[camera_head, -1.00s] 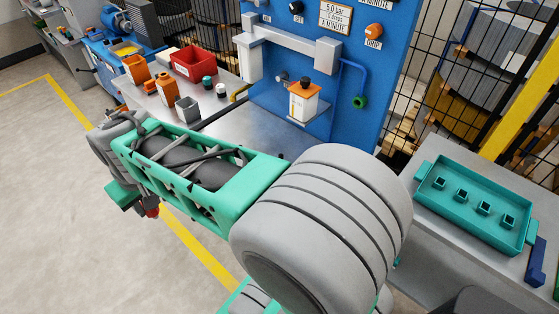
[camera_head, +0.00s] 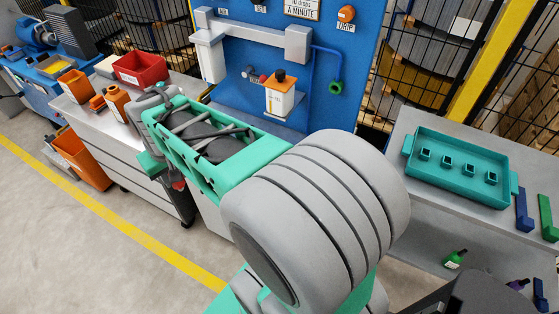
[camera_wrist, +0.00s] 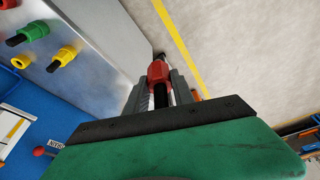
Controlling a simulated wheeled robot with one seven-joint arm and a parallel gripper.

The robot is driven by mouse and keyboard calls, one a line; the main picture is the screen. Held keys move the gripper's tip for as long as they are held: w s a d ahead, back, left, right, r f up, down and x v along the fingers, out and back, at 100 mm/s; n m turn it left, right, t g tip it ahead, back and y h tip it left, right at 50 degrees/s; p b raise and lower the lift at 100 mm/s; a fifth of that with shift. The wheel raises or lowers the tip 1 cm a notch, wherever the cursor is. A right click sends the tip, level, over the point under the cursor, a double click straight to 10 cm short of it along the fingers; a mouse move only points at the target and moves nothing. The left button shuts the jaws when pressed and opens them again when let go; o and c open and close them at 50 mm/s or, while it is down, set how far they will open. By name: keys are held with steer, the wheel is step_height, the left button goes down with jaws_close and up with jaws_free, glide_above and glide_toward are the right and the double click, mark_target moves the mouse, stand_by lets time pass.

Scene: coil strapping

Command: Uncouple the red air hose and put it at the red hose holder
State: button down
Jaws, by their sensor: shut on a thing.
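In the wrist view, my gripper (camera_wrist: 160,92) is shut on a red hose coupling (camera_wrist: 158,72). The coupling sits between the grey fingers, with a dark part below it and a dark end pointing away from me. In the head view, my gripper is at the end of my arm, in front of the metal bench, and the red coupling (camera_head: 178,185) shows small beneath it. The coupling appears clear of the panel fittings. The rest of the hose is hidden. I cannot make out a red hose holder in either view.
In the wrist view, a green fitting (camera_wrist: 40,30) and a yellow fitting (camera_wrist: 64,56) stick out at upper left. In the head view, a red bin (camera_head: 139,68) and orange containers stand on the bench (camera_head: 84,112). A teal tray (camera_head: 460,165) lies on the right table. Floor shows at left.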

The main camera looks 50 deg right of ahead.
steer(key=s+d+f+m+h, duration=0.1)
steer(key=s+d+f+m, duration=0.15)
steer(key=d, duration=0.45)
steer(key=s+d+f+m, duration=0.2)
steer(key=s+d+f, duration=0.15)
steer(key=d, duration=0.35)
steer(key=s+d+f+m+g, duration=0.1)
steer(key=s+d+m+g, duration=0.2)
steer(key=s+d+m, duration=0.5)
steer(key=s+d+f+m+g, duration=0.1)
steer(key=s+d+m+g, duration=0.2)
steer(key=s+d+m, duration=0.5)
steer(key=s+m, duration=0.1)
steer(key=m, duration=0.9)
steer(key=shift+s+d+f+y, duration=0.25)
steer(key=shift+s+y, duration=0.05)
steer(key=shift+s, duration=0.05)
steer(key=shift+b, duration=0.4)
step_height(320, 180, down, 6)
steer(key=b, duration=0.5)
steer(key=shift+w+r, duration=0.1)
steer(key=shift+b, duration=0.6)
